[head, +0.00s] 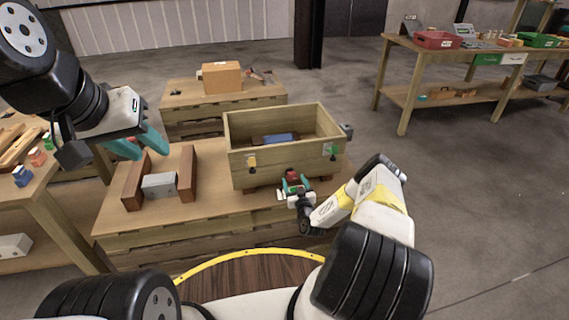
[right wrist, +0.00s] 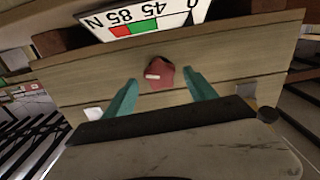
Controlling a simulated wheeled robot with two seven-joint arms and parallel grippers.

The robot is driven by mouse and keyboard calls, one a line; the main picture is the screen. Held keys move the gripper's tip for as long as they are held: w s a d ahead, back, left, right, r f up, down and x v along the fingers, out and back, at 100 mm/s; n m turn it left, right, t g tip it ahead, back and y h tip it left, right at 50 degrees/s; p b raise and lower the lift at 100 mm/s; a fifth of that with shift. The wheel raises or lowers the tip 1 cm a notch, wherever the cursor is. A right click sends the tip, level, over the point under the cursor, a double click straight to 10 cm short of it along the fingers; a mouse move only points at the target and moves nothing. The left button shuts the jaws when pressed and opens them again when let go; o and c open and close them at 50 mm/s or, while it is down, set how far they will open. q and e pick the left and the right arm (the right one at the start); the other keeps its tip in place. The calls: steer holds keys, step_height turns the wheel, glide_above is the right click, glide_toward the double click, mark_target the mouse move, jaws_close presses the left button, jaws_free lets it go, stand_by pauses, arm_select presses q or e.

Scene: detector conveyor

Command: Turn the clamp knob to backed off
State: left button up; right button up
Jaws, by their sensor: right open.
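The clamp knob is red and many-sided with a short white mark; it shows in the right wrist view (right wrist: 159,73) on a wooden front wall, and in the head view (head: 291,174) low on the front of the wooden box (head: 270,162). A white scale plate (right wrist: 140,20) with numbers and green and red bands is upside down above the knob in the wrist view. My right gripper (right wrist: 160,77) is open, its teal fingers on either side of the knob; contact cannot be told. My left gripper (head: 143,147) is open and empty above the bench's left part.
A grey block (head: 159,185) lies between two brown uprights (head: 187,172) left of the box. A blue item (head: 280,138) lies inside the box. A cardboard box (head: 221,77) stands on the bench behind. Another bench (head: 452,52) with trays is at back right.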

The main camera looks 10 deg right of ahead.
steer(key=shift+w+a, duration=0.1)
steer(key=shift+w, duration=1.35)
steer(key=c, duration=1.4)
steer(key=shift+a+n, duration=0.1)
steer(key=shift+n, duration=1.5)
steer(key=o, duration=1.4)
